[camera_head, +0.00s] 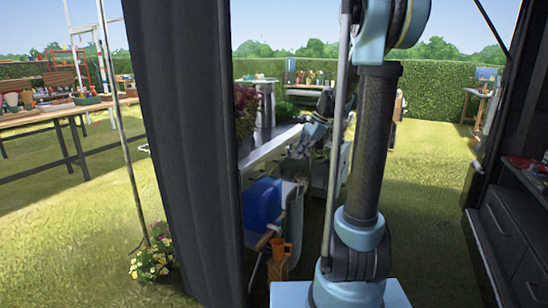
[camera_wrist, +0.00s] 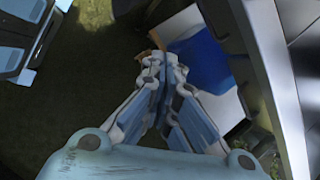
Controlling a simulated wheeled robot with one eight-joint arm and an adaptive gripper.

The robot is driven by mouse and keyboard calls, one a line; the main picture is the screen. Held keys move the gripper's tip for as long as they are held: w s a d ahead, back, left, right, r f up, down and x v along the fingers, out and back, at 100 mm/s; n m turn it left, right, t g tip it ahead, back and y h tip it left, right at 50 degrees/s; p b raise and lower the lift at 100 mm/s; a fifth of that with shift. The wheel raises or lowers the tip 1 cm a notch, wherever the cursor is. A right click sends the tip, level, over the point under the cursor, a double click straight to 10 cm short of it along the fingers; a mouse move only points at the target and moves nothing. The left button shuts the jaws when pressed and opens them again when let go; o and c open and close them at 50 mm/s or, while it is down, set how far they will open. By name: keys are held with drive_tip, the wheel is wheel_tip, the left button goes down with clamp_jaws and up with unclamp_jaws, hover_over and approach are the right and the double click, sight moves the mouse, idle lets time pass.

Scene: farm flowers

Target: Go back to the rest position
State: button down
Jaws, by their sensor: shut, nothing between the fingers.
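My gripper (camera_wrist: 158,62) is shut and empty in the wrist view, its two blue-grey fingers meeting at the tips. In the wrist view the tips appear beside a blue container (camera_wrist: 208,62); I cannot tell the height between them. In the head view my arm stands upright at right of centre, and my gripper (camera_head: 298,150) shows small and partly hidden behind it, by the edge of a metal-topped table (camera_head: 262,150).
The blue container (camera_head: 262,205) and an orange jug (camera_head: 279,262) sit low beside the table. A dark curtain (camera_head: 185,150) hangs to the left. Dark drawers (camera_head: 505,230) stand at right. Dark red flowers (camera_head: 245,110) are at the table. Open grass (camera_head: 425,160) lies beyond my arm.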

drive_tip(key=s+d+f+n+h, duration=0.1)
drive_tip(key=s+d+n, duration=0.15)
drive_tip(key=s, duration=0.65)
drive_tip(key=s+d+f+n+h, duration=0.15)
drive_tip(key=s+n, duration=0.25)
drive_tip(key=s, duration=0.5)
drive_tip(key=s+d+f+n+h, duration=0.1)
drive_tip(key=s+d+f+n, duration=0.1)
drive_tip(key=s+f+n, duration=0.2)
drive_tip(key=s+d+f+n+t+h, duration=0.1)
drive_tip(key=s+f, duration=0.4)
drive_tip(key=s, duration=0.5)
drive_tip(key=shift+d+n+t+h, duration=0.3)
drive_tip(key=shift+d+n+h, duration=0.25)
drive_tip(key=shift+n, duration=0.8)
drive_tip(key=shift+d+f, duration=0.1)
